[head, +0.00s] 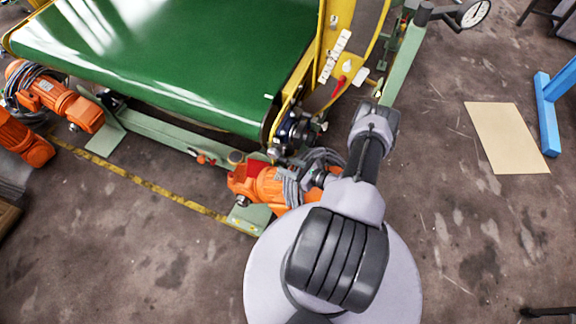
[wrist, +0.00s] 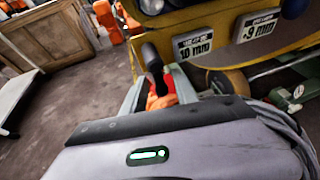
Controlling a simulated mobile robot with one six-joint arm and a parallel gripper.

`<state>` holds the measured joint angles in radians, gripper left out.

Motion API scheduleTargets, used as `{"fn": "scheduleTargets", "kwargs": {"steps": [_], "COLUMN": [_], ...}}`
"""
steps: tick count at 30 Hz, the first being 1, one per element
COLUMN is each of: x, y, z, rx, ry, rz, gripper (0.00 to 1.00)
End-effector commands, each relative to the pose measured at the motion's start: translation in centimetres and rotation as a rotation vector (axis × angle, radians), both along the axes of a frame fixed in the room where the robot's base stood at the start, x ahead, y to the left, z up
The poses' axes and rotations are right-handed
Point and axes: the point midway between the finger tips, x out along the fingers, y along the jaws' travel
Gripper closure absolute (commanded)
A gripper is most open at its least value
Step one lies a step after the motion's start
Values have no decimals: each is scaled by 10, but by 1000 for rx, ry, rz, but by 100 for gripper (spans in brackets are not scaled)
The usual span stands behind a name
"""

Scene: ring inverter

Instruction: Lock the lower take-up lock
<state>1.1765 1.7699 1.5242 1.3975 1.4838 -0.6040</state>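In the wrist view my gripper (wrist: 160,82) has its two pale fingers apart, with a gap between them. A black lever with a rounded top (wrist: 152,58) stands at this gap, and red and orange parts (wrist: 163,98) show behind and below it. I cannot tell whether the fingers touch the lever, or whether it is the lower take-up lock. The yellow frame beside it carries two plates, a "10 mm" plate (wrist: 194,46) and a "9 mm" plate (wrist: 260,27). In the head view I cannot make out my gripper's fingers. A red handle (head: 339,87) shows on the yellow frame.
A green belt (head: 160,60) fills the upper left of the head view. Orange motors (head: 265,185) with coiled cables sit along its green base. A blue stand (head: 548,110) and a tan sheet (head: 507,137) are at the right. Open floor lies between them and the machine.

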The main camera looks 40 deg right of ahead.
Motion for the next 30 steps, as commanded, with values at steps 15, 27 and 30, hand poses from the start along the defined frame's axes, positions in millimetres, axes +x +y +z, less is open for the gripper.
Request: {"fn": "scheduleTargets", "kwargs": {"steps": [15, 27, 30], "x": [-68, -154, -160], "y": [-15, -30, -31], "z": [29, 59, 61], "rx": [0, 0, 1], "ry": [0, 0, 0], "rz": [-6, -3, -1], "gripper": [65, 65, 65]}}
